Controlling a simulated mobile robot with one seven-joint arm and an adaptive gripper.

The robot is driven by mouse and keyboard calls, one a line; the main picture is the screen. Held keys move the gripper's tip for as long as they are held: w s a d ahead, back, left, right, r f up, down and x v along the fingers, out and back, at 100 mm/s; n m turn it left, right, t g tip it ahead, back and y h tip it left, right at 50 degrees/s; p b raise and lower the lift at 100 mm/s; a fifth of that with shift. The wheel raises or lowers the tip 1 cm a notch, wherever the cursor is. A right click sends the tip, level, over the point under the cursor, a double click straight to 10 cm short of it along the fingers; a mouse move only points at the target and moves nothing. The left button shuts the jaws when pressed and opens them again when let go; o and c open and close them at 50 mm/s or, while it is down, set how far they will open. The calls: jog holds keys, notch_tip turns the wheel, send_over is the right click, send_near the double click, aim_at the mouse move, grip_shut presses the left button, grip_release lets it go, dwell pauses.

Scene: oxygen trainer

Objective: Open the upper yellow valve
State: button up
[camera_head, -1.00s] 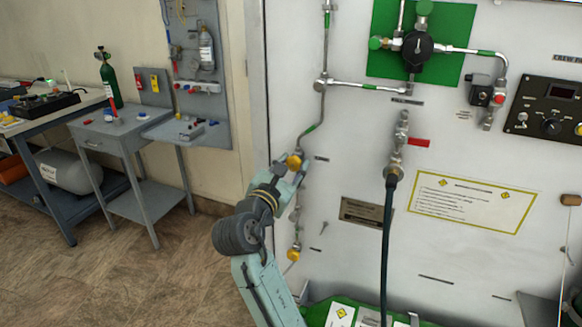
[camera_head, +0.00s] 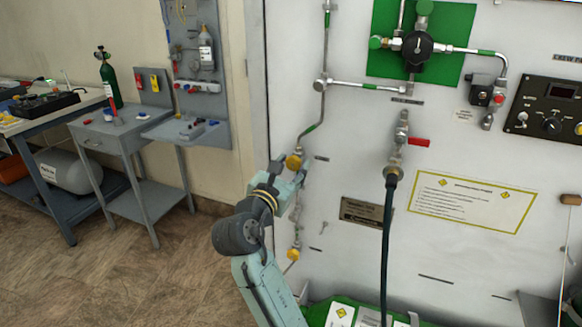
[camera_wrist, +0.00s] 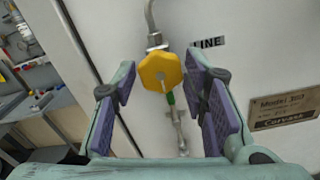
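The upper yellow valve (camera_head: 294,162) is a yellow knob on the metal pipe at the left of the white panel. In the wrist view the valve (camera_wrist: 160,72) shows as a faceted knob between the finger pads of my gripper (camera_wrist: 160,98). The fingers stand apart on both sides of it, with visible gaps, so the gripper is open and not touching the knob. In the head view my gripper (camera_head: 282,182) is just below the upper valve and partly hidden by my arm. A lower yellow valve (camera_head: 293,254) sits further down the same line.
A black hose (camera_head: 387,245) hangs to the right of my arm, below a fitting with a red handle (camera_head: 419,142). A metal plate (camera_head: 362,212) is fixed on the panel. A grey side table (camera_head: 110,130) stands to the left.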

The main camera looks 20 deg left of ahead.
jog(key=shift+o, duration=1)
jog(key=s, duration=1.2)
jog(key=shift+a, duration=0.2)
